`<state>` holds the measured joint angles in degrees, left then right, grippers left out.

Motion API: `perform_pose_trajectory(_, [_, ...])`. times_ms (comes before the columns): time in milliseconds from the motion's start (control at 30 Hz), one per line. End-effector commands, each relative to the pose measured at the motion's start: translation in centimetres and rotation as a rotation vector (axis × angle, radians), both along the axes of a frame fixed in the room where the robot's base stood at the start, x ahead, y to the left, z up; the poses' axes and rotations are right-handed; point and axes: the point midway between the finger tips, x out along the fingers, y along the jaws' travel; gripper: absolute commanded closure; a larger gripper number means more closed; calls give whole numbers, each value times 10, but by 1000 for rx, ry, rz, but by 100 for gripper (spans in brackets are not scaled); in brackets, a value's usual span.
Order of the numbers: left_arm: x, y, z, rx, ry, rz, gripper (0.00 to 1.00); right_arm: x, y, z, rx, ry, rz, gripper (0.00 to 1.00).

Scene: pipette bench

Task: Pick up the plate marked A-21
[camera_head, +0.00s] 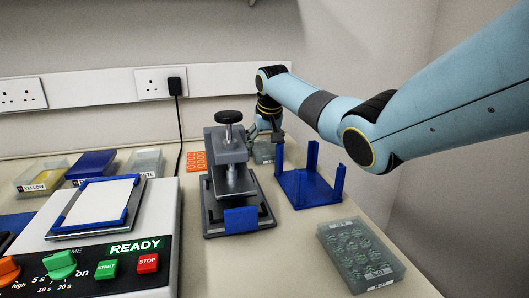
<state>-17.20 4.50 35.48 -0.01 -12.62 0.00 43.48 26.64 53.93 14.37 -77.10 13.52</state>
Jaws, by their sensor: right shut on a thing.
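My right gripper (267,135) reaches in from the right at the back of the bench and points down, behind and right of the grey press. It is shut on a small grey-green plate (264,153), partly hidden by the fingers and the press. I cannot read a label on this plate, nor tell whether it touches the bench. Another grey-green plate (358,252) with round wells lies at the front right; the small label on its front edge is not clearly legible. My left gripper is not in view.
The grey press (231,205) with a black knob stands mid-bench. A blue open-posted holder (309,187) stands to its right. At left are a READY control box (60,262) with a white pad (97,201), and bins (42,177). An orange piece (196,162) lies behind.

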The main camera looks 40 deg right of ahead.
Motion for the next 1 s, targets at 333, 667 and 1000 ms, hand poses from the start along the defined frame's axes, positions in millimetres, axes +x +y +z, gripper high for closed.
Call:
perform_pose_trajectory(333, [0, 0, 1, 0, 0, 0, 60, 1, 0, 10, -1, -2, 0, 69])
perform_pose_trajectory(667, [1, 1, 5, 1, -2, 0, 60, -5, -2, 44, -1, -1, -1, 69])
perform_pose_trajectory(1000, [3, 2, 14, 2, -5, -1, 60, -58, -11, 76, -6, 0, -1, 69])
